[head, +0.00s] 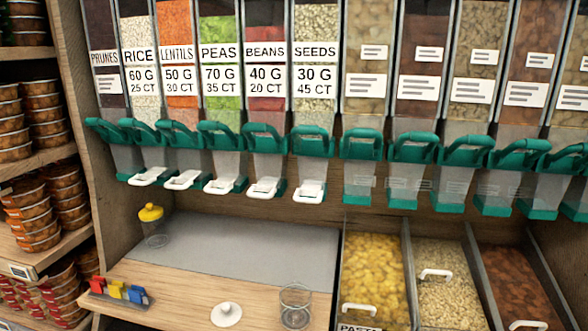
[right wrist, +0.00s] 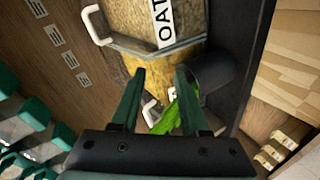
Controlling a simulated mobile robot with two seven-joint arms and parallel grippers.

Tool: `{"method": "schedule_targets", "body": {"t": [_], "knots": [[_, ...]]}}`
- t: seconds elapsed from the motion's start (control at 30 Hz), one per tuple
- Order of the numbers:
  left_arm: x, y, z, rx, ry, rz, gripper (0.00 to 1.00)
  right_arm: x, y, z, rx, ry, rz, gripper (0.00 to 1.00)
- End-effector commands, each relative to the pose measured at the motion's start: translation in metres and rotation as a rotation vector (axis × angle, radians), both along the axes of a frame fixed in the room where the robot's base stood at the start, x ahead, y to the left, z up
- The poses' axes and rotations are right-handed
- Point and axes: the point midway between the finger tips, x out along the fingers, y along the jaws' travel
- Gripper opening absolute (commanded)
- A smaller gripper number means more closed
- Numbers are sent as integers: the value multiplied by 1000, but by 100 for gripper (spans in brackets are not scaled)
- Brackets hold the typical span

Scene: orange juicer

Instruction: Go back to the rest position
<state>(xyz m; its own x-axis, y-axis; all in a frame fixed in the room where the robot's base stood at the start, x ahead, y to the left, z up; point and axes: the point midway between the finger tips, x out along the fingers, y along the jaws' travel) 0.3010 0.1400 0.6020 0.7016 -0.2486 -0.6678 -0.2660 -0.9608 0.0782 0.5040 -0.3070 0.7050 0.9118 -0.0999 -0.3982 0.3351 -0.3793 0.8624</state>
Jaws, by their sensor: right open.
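My right gripper (right wrist: 160,72) shows in the right wrist view with its two dark green fingers apart. A bright green object (right wrist: 187,104) lies beside and partly behind the right-hand finger, near a dark round container (right wrist: 214,72); I cannot tell whether the finger touches it. Beyond the fingertips is a bin of yellow-brown food (right wrist: 128,25) with a label reading "OAT". Neither gripper shows in the head view.
A row of dispensers with green handles (head: 267,140) hangs above the counter (head: 190,300). Red, yellow and blue pieces (head: 118,292) sit at its left. Food bins (head: 374,278) stand at the right. Shelves of stacked tubs (head: 35,220) are at the left. The grey mat (head: 240,250) is mostly clear.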

Motion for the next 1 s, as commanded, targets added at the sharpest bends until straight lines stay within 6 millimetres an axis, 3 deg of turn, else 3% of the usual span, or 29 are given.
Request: {"method": "schedule_targets", "body": {"t": [0.03, 0.2, 0.3, 0.5, 0.53, 0.6, 0.83, 1.0], "knots": [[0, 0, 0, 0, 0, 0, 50, -26, 27, -28, 130, 62, -6, 45], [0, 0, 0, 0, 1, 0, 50, -104, 96, -80, 532, 222, -82, 45], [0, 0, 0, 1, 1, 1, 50, -141, 125, -93, 722, 292, -150, 45], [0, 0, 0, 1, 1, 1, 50, -200, 163, -103, 1033, 388, -307, 45], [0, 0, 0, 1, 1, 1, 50, -208, 168, -103, 1076, 399, -334, 45], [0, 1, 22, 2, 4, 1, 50, -206, 164, -81, 1071, 391, -333, 45], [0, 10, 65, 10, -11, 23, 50, -209, 156, -44, 1062, 381, -349, 45], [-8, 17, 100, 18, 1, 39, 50, -212, 149, -6, 1056, 370, -364, 45]]}}
